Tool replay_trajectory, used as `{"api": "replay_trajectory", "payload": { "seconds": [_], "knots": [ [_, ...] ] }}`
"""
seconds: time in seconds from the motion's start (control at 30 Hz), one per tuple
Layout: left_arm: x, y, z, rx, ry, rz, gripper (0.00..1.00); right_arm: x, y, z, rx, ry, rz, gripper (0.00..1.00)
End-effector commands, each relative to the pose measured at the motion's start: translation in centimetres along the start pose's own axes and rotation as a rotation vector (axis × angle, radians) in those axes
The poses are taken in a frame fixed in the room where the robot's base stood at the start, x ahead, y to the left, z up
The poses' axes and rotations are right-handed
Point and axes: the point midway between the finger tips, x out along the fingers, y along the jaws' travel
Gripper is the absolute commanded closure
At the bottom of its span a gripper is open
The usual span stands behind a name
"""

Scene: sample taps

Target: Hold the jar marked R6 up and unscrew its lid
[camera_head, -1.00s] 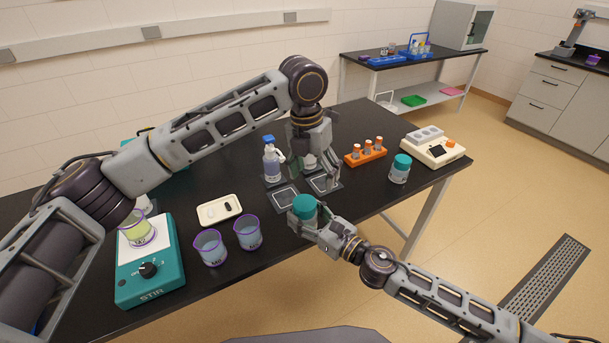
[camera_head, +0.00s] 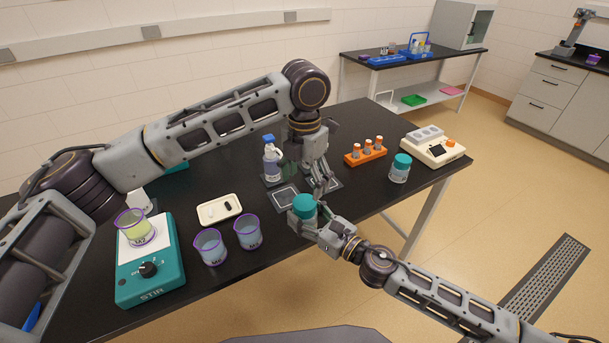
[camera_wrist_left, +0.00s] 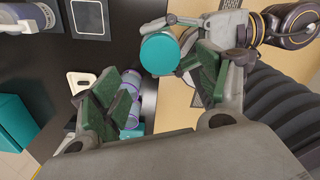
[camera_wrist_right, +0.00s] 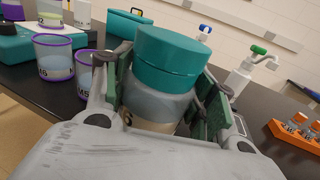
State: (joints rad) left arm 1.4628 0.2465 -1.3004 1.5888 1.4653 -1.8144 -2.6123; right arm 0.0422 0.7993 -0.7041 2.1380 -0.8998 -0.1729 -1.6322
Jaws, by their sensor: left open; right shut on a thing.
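The held jar (camera_wrist_right: 158,108) has a teal lid (camera_wrist_right: 172,58) and a grey body. Its label is mostly hidden; a "6" shows at its edge in the right wrist view. My right gripper (camera_head: 312,222) is shut on the jar's body and holds it upright at the table's front edge, lid still on top. My left gripper (camera_head: 322,190) is open and empty, just behind and above the jar in the head view. In the left wrist view the teal lid (camera_wrist_left: 160,54) lies beyond the open fingers, near the right finger and outside the grasp.
A second teal-lidded jar (camera_head: 400,168) stands at the right, near an orange tube rack (camera_head: 366,152). Two purple-rimmed beakers (camera_head: 210,247) (camera_head: 247,232), a cream tray (camera_head: 219,209) and a teal stirrer (camera_head: 150,262) are at left.

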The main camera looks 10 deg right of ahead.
Motion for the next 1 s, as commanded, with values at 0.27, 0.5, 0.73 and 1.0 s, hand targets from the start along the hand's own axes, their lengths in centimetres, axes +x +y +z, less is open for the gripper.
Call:
{"api": "replay_trajectory", "payload": {
  "seconds": [0.27,0.5,0.73,1.0],
  "knots": [
    [3.0,0.0,0.0,-0.001,0.002,0.000,0.25,0.0,0.0,0.0,0.000,-0.001,0.000,1.00],
    [5.5,0.0,0.0,-0.001,0.001,-0.001,0.25,0.0,0.0,0.0,0.000,-0.001,0.000,1.00],
    [6.8,0.0,0.0,-0.001,0.000,0.000,0.25,0.0,0.0,0.0,0.000,-0.001,0.000,1.00],
    [6.9,0.0,0.0,-0.001,0.000,0.000,0.25,0.0,0.0,0.0,0.000,-0.001,0.000,1.00]
  ]
}}
